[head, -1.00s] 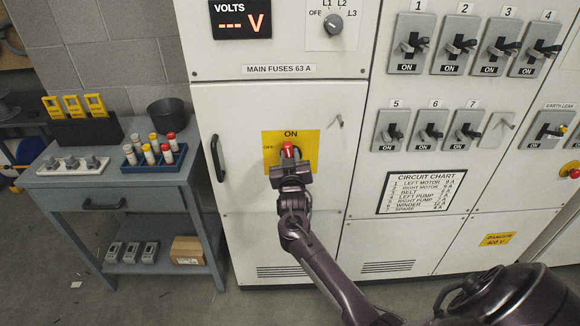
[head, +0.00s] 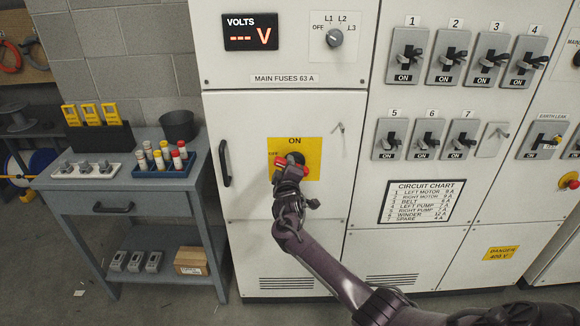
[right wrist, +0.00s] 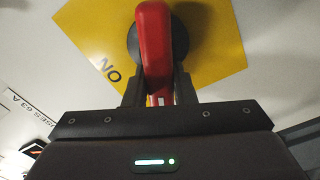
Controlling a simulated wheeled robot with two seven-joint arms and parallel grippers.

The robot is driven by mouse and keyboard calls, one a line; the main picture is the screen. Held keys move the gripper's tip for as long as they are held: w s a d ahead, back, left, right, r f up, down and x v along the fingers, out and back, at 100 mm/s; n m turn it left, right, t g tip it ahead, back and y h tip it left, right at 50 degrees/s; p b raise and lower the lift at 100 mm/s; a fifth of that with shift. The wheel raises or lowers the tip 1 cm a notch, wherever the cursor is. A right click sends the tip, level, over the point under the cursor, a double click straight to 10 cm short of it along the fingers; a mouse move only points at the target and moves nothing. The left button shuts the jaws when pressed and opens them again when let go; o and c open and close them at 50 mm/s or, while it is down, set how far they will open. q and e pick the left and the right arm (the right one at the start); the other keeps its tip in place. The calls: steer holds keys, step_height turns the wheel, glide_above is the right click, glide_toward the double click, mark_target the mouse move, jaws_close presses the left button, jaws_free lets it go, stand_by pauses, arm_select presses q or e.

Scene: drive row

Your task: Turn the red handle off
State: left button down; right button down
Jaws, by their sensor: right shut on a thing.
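The red handle (head: 280,161) sits on a dark round hub on a yellow plate (head: 309,172) on the cabinet door. It points to the left, towards the partly covered OFF mark, and away from the ON mark at the top of the plate. My right gripper (head: 285,166) is at the handle and partly covers it. In the right wrist view, the red handle (right wrist: 155,50) lies between the two dark fingers of my right gripper (right wrist: 160,92), which is shut on it; the ON mark shows rotated at the left. My left gripper is not in view.
The volts display (head: 250,32) shows red dashes above the door. A black door handle (head: 224,163) stands out left of the plate. A grey trolley (head: 150,205) with fuses stands at the left. Rows of breaker switches (head: 408,55) are at the right.

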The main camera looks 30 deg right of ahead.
steer(key=n, duration=0.2)
steer(key=f+n, duration=0.1)
steer(key=n, duration=0.2)
steer(key=shift+w+a+p, duration=0.1)
steer(key=shift+p, duration=0.25)
stand_by(0.4)
steer(key=c, duration=1.2)
jaws_free()
steer(key=shift+f, duration=0.1)
steer(key=v, duration=0.8)
